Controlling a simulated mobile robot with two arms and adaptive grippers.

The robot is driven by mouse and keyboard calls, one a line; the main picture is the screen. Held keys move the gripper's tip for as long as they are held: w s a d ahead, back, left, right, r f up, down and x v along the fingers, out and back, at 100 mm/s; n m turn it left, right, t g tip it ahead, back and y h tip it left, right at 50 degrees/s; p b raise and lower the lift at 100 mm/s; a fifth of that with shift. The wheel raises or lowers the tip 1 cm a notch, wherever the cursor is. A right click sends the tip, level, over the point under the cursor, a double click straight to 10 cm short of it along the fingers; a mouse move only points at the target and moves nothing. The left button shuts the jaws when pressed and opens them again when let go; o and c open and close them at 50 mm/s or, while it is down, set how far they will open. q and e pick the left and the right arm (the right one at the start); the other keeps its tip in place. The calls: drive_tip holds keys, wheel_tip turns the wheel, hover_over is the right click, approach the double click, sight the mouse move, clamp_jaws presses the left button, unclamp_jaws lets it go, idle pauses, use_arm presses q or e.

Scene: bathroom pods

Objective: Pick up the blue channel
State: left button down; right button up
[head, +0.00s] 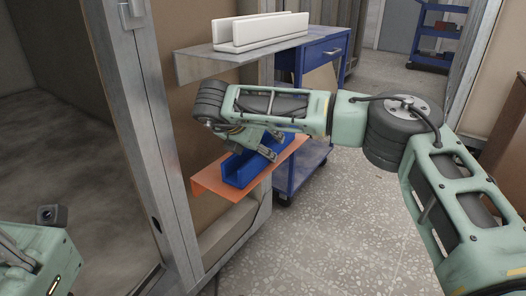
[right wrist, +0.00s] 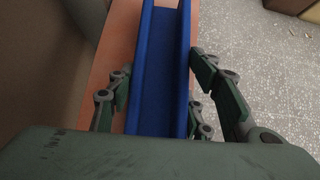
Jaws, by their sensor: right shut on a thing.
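The blue channel (head: 240,169) rests on the orange shelf (head: 210,183) on the side of the pod. In the right wrist view the channel (right wrist: 160,65) runs lengthwise away from me, with its two raised walls showing. My right gripper (head: 262,150) reaches down over the channel's far part and is shut on it. In the right wrist view my right gripper's fingers (right wrist: 160,100) stand on either side of the channel's outer walls. The gripper hides part of the channel in the head view. My left gripper is not seen; only a green part of my left arm shows at the lower left.
A grey shelf (head: 190,66) with a white channel (head: 258,32) on it is above the orange shelf. A blue cart (head: 315,60) stands just behind. A grey pod post (head: 150,130) is at the left. Speckled floor is open at the right.

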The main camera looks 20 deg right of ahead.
drive_tip(key=shift+c, duration=1.1)
